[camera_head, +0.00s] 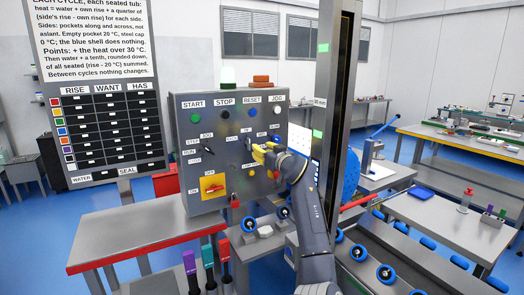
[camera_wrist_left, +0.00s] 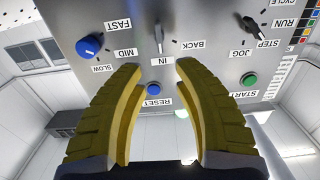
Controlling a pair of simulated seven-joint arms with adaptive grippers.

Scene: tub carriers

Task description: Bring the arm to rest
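My left gripper (camera_head: 262,153) is in front of the grey control panel (camera_head: 213,163), with its yellow fingers pointing at the panel face. In the left wrist view the two fingers (camera_wrist_left: 159,68) are apart with an empty gap between them. The small lever (camera_wrist_left: 158,38) marked IN and BACK lies just beyond the fingertips, in line with the gap; I cannot tell any contact. The blue RESET button (camera_wrist_left: 154,89) shows between the fingers. My left arm comes up from the bottom of the head view. My right gripper is not in view.
A blue speed knob (camera_wrist_left: 89,46) and the green START button (camera_wrist_left: 250,80) flank the fingers. A dark upright post (camera_head: 337,120) stands right of the arm. A red-edged table (camera_head: 150,232) is at left, and a roller conveyor (camera_head: 400,265) at lower right.

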